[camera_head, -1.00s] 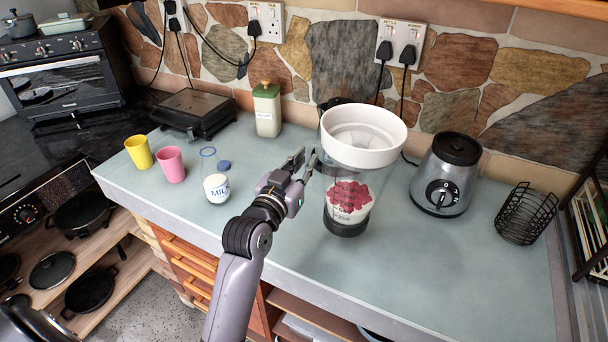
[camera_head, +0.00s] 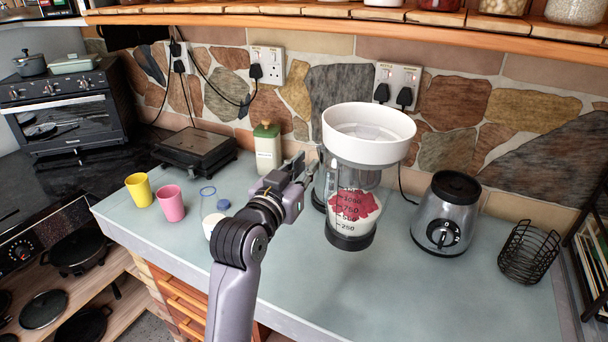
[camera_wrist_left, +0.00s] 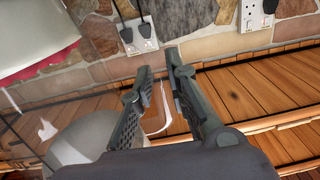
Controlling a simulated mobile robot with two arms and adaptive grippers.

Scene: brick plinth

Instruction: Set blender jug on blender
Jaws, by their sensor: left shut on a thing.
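The blender jug (camera_head: 343,180) is clear, with a wide white top, a dark bottom ring and red and white contents. It is upright, held a little above the counter in the middle of the head view. My left gripper (camera_head: 308,165) is at the jug's left side, shut on it, apparently at its handle. In the left wrist view the fingers (camera_wrist_left: 158,82) have a pale, clear curved part between them; the exact contact is hard to see. The blender (camera_head: 440,228), a silver base with a black top and front dial, stands to the jug's right. My right gripper is not in view.
A black wire basket (camera_head: 528,250) stands right of the blender. A green-lidded container (camera_head: 267,148), a pink cup (camera_head: 171,204), a yellow cup (camera_head: 139,190) and a bottle (camera_head: 211,226) are to the left. A dark object is partly hidden behind the jug. The front counter is clear.

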